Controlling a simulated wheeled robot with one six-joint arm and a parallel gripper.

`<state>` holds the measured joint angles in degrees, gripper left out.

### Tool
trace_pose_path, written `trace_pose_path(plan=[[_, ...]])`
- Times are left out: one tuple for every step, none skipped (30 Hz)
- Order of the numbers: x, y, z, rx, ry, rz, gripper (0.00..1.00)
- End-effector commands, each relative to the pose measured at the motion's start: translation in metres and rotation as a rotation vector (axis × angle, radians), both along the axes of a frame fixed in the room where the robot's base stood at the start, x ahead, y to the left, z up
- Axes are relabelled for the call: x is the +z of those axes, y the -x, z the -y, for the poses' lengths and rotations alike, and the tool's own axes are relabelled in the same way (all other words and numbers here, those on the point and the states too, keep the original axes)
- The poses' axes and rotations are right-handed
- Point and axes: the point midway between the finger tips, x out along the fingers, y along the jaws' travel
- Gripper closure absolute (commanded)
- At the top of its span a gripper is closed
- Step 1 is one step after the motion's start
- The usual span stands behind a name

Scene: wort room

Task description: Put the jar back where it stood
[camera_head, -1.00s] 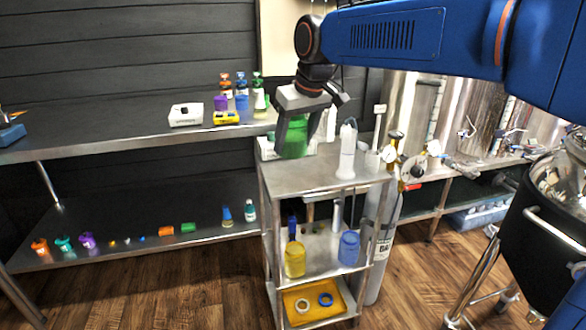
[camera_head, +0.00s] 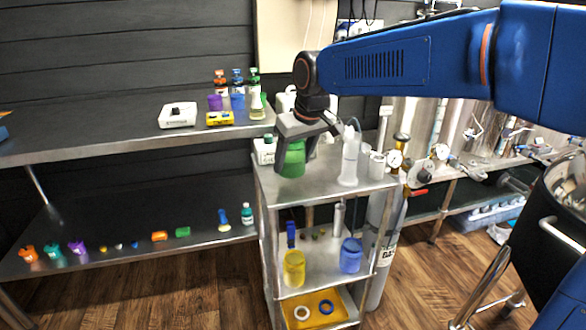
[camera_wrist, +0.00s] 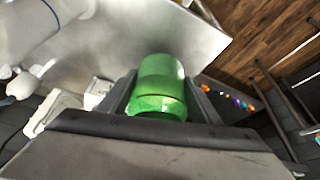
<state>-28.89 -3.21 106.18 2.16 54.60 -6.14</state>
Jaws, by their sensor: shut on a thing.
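The green jar (camera_head: 292,160) is between the fingers of my gripper (camera_head: 293,158), over the left part of the cart's top shelf (camera_head: 325,187). In the wrist view, the jar (camera_wrist: 158,88) fills the gap between both fingers. My gripper is shut on it. Whether the jar's bottom touches the shelf I cannot tell. A yellow jar (camera_head: 294,268) and a blue jar (camera_head: 350,255) stand on the cart's middle shelf.
A white bottle (camera_head: 349,158) stands right of my gripper on the cart top. A white boxy item (camera_head: 264,150) is close on the left. Gas gauges (camera_head: 395,158) and a cylinder (camera_head: 381,250) stand beside the cart's right side. The front of the cart top is clear.

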Motion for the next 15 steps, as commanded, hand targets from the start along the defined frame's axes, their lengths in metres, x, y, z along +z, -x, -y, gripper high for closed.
trace_pose_path(plan=[[-0.007,0.000,0.000,0.000,0.001,-0.001,0.74],[-0.011,0.000,0.000,0.000,0.001,-0.001,0.74],[-0.017,0.000,0.000,0.000,0.001,-0.002,0.74],[-0.020,0.000,0.000,0.000,0.001,-0.002,0.74],[-0.023,0.000,0.000,0.000,0.001,-0.001,0.74],[-0.026,0.000,0.000,0.000,0.000,0.000,0.74],[-0.028,0.000,0.000,0.000,0.000,0.000,0.74],[-0.028,0.000,0.000,0.000,0.000,0.000,0.74],[-0.028,0.000,0.000,0.000,0.000,0.000,0.74],[-0.028,0.000,0.000,0.000,0.000,0.000,0.74],[-0.028,0.000,0.000,0.000,0.000,0.000,0.74],[-0.028,0.000,0.000,0.000,0.000,0.000,0.74],[-0.028,0.000,0.000,0.000,0.000,0.000,0.74],[-0.028,0.000,0.000,0.000,0.000,0.000,0.74],[-0.028,0.000,0.000,0.000,0.000,0.000,0.74]])
